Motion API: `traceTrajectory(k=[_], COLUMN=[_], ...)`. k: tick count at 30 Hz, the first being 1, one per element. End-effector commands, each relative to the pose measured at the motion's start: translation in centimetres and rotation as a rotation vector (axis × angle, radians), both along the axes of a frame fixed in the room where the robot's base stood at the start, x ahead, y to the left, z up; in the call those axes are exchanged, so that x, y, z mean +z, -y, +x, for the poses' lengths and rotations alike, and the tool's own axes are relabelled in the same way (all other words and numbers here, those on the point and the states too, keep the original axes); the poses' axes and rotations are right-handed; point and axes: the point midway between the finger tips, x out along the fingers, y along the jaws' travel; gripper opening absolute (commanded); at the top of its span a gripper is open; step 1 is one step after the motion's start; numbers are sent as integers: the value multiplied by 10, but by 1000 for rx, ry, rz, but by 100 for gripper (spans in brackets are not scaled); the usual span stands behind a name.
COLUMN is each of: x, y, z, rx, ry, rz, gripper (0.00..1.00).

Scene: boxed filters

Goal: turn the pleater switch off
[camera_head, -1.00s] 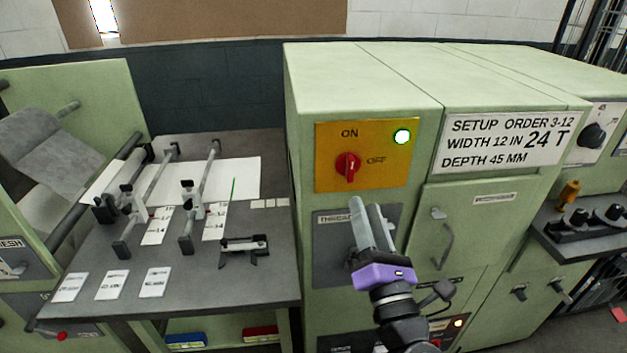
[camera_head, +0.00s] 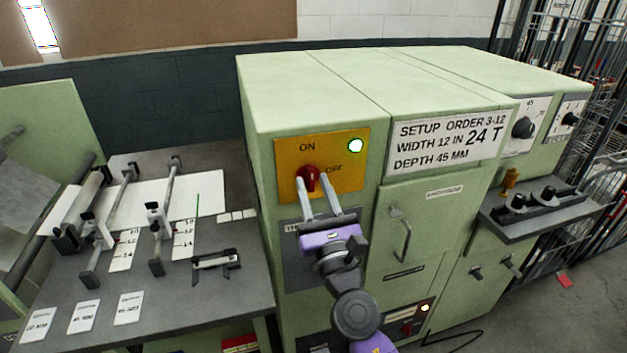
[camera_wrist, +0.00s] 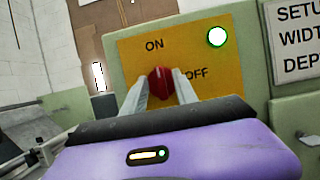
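The pleater switch is a red rotary knob (camera_head: 308,179) on a yellow plate (camera_head: 348,179) marked ON above and OFF to the right. Its handle points up, towards ON. A lamp (camera_head: 356,146) at the plate's upper right glows white-green. My gripper (camera_head: 318,184) is open in front of the plate, its two grey fingers apart. In the wrist view the knob (camera_wrist: 161,84) shows between the fingertips, one on each side. I cannot tell whether either finger touches it. The purple gripper body hides the lower part of the plate in the wrist view.
The green machine cabinet (camera_head: 330,85) carries a setup sign (camera_head: 447,139) and a door handle (camera_head: 402,236). A grey work table (camera_head: 200,291) with guides and cards stands at left. A dark shelf with knobs (camera_head: 535,207) juts out at right.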

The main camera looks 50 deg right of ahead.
Motion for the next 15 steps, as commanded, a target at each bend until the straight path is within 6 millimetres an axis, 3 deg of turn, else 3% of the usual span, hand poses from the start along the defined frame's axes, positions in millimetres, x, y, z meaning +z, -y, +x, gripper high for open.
traceTrajectory(k=[9,15], x=[1,1], y=[2,2], z=[3,2], rx=[0,0], ry=[1,1], rz=[0,1], gripper=[35,0])
